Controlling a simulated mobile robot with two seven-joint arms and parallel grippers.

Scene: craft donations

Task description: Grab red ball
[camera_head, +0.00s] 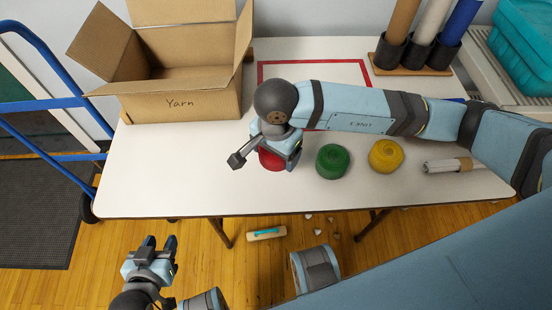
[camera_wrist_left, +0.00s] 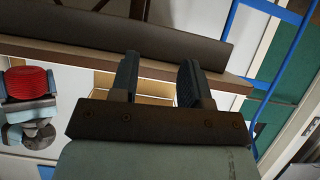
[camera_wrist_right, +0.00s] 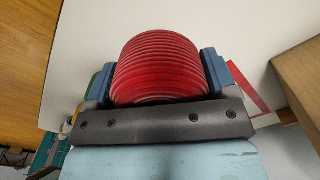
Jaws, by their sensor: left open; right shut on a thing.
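The red ball (camera_head: 271,160) of yarn is on the white table, mostly hidden under my right gripper (camera_head: 270,150) in the head view. In the right wrist view the ridged red ball (camera_wrist_right: 160,68) sits between both fingers of my right gripper (camera_wrist_right: 158,80), which is shut on it. The red ball (camera_wrist_left: 28,82) also shows at the left of the left wrist view. My left gripper (camera_head: 158,246) is open and empty, low in front of the table's left part. Its two fingers show apart in the left wrist view (camera_wrist_left: 158,80).
A green ball (camera_head: 333,161) and a yellow ball (camera_head: 386,156) sit right of the red one. Paper rolls (camera_head: 447,165) lie at the right. The table's (camera_head: 160,175) front left is clear.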

